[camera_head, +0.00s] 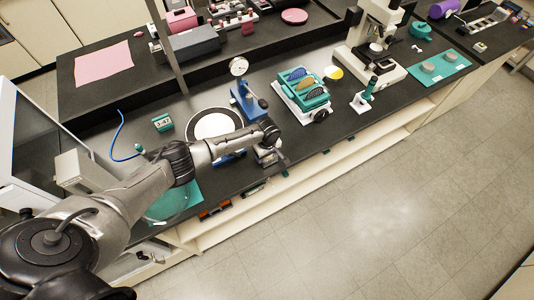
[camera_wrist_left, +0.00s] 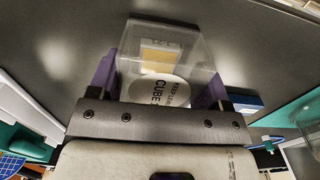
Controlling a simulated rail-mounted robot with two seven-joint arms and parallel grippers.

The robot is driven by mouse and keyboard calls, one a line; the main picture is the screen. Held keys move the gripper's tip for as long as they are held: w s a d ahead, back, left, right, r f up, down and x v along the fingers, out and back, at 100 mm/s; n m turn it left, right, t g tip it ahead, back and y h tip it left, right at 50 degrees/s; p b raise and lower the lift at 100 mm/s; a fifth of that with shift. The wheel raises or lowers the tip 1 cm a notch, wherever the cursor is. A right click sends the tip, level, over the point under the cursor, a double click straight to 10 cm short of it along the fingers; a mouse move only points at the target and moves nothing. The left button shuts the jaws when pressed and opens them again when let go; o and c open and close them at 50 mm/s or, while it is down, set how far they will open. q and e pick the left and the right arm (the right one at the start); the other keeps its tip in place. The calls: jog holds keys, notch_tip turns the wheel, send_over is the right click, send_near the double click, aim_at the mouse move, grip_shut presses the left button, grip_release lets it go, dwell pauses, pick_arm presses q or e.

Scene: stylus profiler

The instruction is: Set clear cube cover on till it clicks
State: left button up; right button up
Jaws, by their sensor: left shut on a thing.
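My left gripper (camera_head: 268,156) is over the front part of the dark bench, just right of a white round plate. In the left wrist view, its purple fingers stand on both sides of the clear cube cover (camera_wrist_left: 190,48), and the gripper (camera_wrist_left: 160,75) is shut on it. The cover is a see-through box. A yellow and white patch and a round white label with "CUBE" lettering show on or through it. In the head view the cover cannot be made out clearly by the gripper. I cannot tell what lies directly under it. My right gripper is not in view.
The white round plate (camera_head: 214,124) and a blue dial-gauge stand (camera_head: 246,98) are close to the left gripper. A teal rack (camera_head: 303,92) holds coloured pieces to the right. A microscope (camera_head: 372,42) stands farther right. A pink sheet (camera_head: 103,62) lies on the rear bench.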

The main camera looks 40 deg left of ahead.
pick_arm(q)
jog(key=shift+f, duration=0.25)
dwell(0.3)
jog(key=o, duration=1.3)
jog(key=shift+o, duration=0.2)
jog(key=shift+c, duration=0.3)
notch_tip(320, 180, up, 2)
jog(key=p, duration=0.2)
jog(key=shift+r+p, duration=0.1)
jog(key=shift+p, duration=0.25)
notch_tip(320, 180, up, 5)
jog(key=p, duration=0.5)
jog(key=shift+p, duration=0.35)
